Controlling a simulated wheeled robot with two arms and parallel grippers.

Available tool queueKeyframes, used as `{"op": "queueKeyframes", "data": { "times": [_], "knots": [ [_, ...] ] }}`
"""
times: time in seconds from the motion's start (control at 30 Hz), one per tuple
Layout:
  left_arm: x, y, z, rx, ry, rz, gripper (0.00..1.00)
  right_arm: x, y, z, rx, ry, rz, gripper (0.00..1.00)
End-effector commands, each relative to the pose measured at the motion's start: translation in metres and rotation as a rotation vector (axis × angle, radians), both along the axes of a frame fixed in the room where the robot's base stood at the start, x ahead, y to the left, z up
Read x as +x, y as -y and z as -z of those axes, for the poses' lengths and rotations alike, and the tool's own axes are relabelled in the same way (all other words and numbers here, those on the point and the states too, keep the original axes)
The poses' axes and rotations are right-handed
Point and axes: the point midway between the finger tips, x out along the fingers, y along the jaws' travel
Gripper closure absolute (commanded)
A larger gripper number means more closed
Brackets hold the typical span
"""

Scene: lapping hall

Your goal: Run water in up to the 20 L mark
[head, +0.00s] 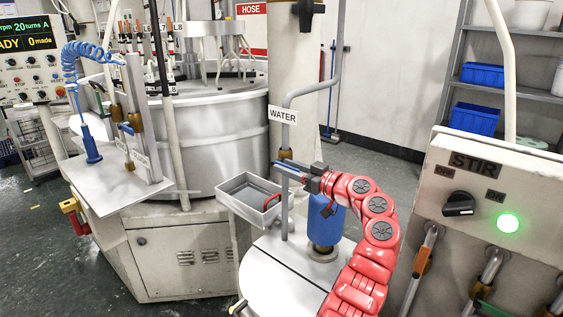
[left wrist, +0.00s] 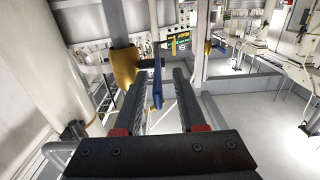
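The upright grey water pipe carries a WATER label (head: 283,115) and bends over at the top in the head view. A brass valve (head: 286,155) sits on it below the label; in the left wrist view the valve body (left wrist: 124,66) is at left of centre. Its blue lever (left wrist: 157,85) hangs between the fingers of my left gripper (left wrist: 161,78). The fingers are apart, with a gap on both sides of the lever. In the head view my left gripper (head: 289,170) is at the pipe, just below the valve. My right gripper is out of view. No 20 L mark or water is visible.
A round grey lid (head: 285,270) with a blue cylinder (head: 325,228) on it is below my left arm. A grey tray (head: 233,203) is left of the pipe. The STIR panel (head: 535,185) with a lit green button stands at right, the big lapping machine (head: 215,130) behind.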

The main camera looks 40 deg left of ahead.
Motion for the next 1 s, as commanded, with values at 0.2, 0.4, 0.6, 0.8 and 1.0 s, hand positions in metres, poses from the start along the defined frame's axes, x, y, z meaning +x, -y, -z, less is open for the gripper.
{"op": "queueKeyframes", "data": {
  "times": [0.2, 0.4, 0.6, 0.8, 1.0],
  "knots": [
    [0.003, -0.024, 0.0, 0.0, -0.003, 0.002, 0.6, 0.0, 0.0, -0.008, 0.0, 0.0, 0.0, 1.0],
    [0.003, -0.025, 0.001, 0.0, -0.002, 0.003, 0.6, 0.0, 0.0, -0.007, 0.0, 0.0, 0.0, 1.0],
    [0.003, -0.024, 0.001, 0.0, -0.002, 0.003, 0.94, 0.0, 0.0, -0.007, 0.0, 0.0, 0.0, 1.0],
    [0.003, -0.024, 0.001, 0.0, -0.002, 0.003, 1.0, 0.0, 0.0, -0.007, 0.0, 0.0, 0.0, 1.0],
    [0.003, -0.024, 0.001, 0.0, -0.001, 0.003, 1.0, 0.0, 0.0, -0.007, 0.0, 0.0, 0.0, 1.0]
  ]
}}
